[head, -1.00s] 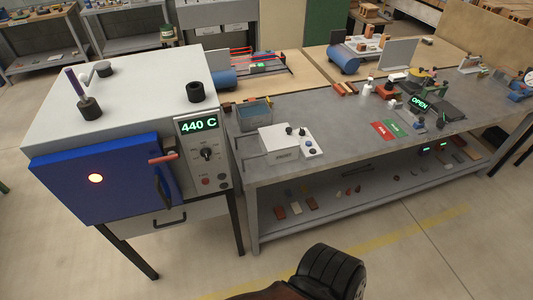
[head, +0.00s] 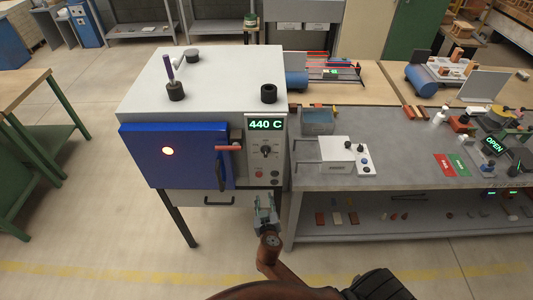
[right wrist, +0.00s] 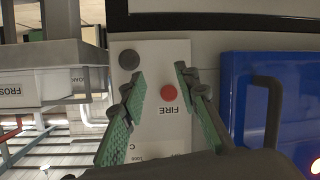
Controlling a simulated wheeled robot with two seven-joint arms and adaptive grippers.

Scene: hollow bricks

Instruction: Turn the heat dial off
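The heat dial (head: 265,151) is a dark round knob on the pale control panel (head: 278,137) of the kiln, below a green display (head: 266,124) reading 440 C. The pointer's exact setting is too small to read. My right gripper (head: 265,200) is below the panel, in front of the kiln, apart from the dial. In the right wrist view it (right wrist: 160,74) is open and empty. That view is upside down and shows a red button (right wrist: 169,92) marked FIRE and a grey knob (right wrist: 128,60) beyond the fingers; the dial is not visible there. My left gripper is not in view.
The blue kiln door (head: 165,155), with a dark handle (head: 220,170) and red-tipped lever (head: 228,148), is left of the panel. A drawer (head: 195,199) is below. A grey workbench (head: 400,175) with a white box stands to the right. The floor in front is free.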

